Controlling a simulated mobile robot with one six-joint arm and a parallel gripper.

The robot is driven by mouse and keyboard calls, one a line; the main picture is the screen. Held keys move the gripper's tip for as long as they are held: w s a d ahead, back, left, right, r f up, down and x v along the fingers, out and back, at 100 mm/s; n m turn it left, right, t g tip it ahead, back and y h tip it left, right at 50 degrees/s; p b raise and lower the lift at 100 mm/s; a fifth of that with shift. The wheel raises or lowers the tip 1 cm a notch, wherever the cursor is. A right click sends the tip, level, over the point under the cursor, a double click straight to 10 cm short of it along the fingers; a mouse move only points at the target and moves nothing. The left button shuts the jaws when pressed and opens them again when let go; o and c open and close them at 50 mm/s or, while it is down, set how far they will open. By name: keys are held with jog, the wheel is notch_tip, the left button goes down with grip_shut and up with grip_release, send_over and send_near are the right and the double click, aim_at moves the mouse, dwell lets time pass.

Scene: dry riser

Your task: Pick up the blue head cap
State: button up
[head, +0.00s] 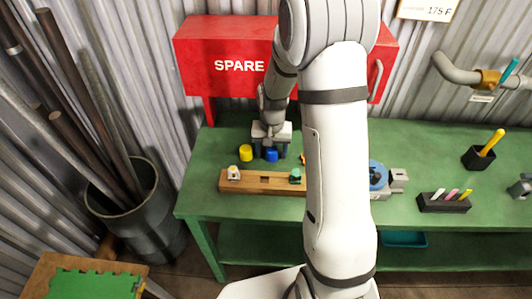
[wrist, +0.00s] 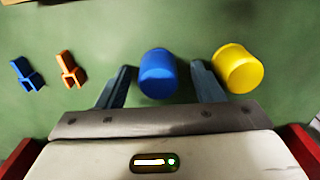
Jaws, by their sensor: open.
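The blue head cap (head: 271,156) stands on the green bench, in front of the red cabinet. In the wrist view the blue head cap (wrist: 158,73) is a short blue cylinder between the two fingers. My gripper (wrist: 161,85) is open, with one finger on each side of the cap and a visible gap on both sides. In the head view my gripper (head: 271,145) is low over the bench at the cap. I cannot tell how high the fingertips are above the bench top.
A yellow cap (wrist: 237,68) stands close outside the right finger. Orange (wrist: 70,68) and blue (wrist: 27,74) forked pieces lie left of the fingers. A wooden block (head: 262,181) with small fittings lies in front. The red SPARE cabinet (head: 225,62) is behind.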

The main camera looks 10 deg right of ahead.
jog(key=shift+c, duration=0.3)
jog(key=c, duration=1)
